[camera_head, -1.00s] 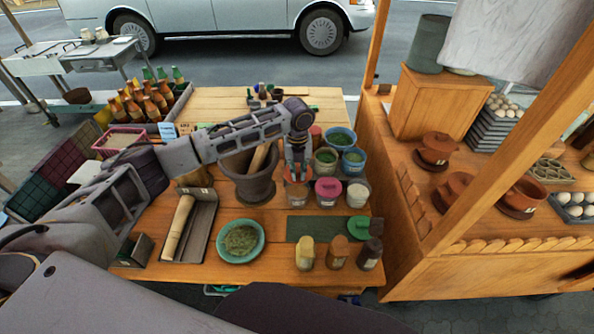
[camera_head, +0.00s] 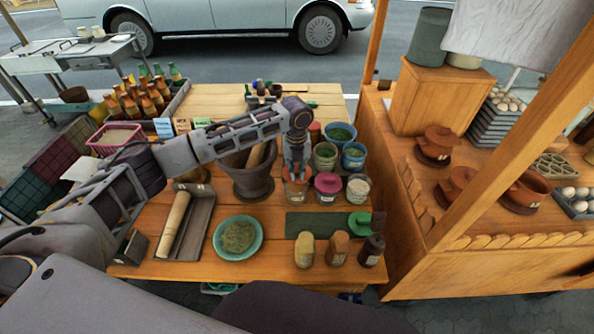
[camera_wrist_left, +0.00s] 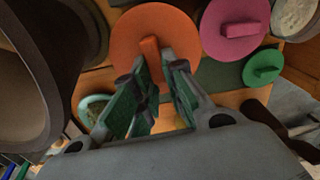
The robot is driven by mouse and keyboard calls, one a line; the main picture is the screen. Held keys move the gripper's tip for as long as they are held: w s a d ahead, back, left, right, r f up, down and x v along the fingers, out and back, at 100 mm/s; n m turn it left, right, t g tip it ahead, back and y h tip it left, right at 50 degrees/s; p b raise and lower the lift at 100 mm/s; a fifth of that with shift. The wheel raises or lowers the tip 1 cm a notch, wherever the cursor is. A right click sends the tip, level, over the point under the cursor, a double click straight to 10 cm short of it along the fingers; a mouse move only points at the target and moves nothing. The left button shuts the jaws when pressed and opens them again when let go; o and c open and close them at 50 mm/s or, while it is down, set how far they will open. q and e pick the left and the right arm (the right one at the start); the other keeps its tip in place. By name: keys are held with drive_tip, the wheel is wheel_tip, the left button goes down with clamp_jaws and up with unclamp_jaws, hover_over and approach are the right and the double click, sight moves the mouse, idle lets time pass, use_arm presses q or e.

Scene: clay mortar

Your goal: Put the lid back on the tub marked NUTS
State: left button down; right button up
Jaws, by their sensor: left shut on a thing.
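My left gripper (camera_head: 296,168) points down over the tub with the orange lid (camera_head: 285,184), at the left of the front row of tubs. In the left wrist view, the fingers (camera_wrist_left: 160,78) are shut on the upright handle of the orange lid (camera_wrist_left: 123,42). The lid is at its tub's mouth; I cannot tell if it is fully seated. A pink lid (camera_head: 328,181) covers the tub beside it. A green lid (camera_head: 360,222) lies on the dark green mat (camera_head: 306,224). Tub labels are too small to read. My right gripper is not in view.
A large mortar (camera_head: 250,184) stands close to the left of the lidded tubs. Open tubs (camera_head: 325,156) stand behind them, and a pale-topped tub (camera_head: 357,190) is at the right. Several shakers (camera_head: 338,248) and a green bowl (camera_head: 238,238) are in front.

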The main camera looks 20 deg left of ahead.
sight(297, 176)
use_arm(q)
drive_tip(key=shift+f+b, duration=0.7)
drive_tip(key=shift+f, duration=1.2)
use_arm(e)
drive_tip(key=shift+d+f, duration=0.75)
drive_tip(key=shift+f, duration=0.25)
use_arm(q)
drive_tip(key=shift+p, duration=0.35)
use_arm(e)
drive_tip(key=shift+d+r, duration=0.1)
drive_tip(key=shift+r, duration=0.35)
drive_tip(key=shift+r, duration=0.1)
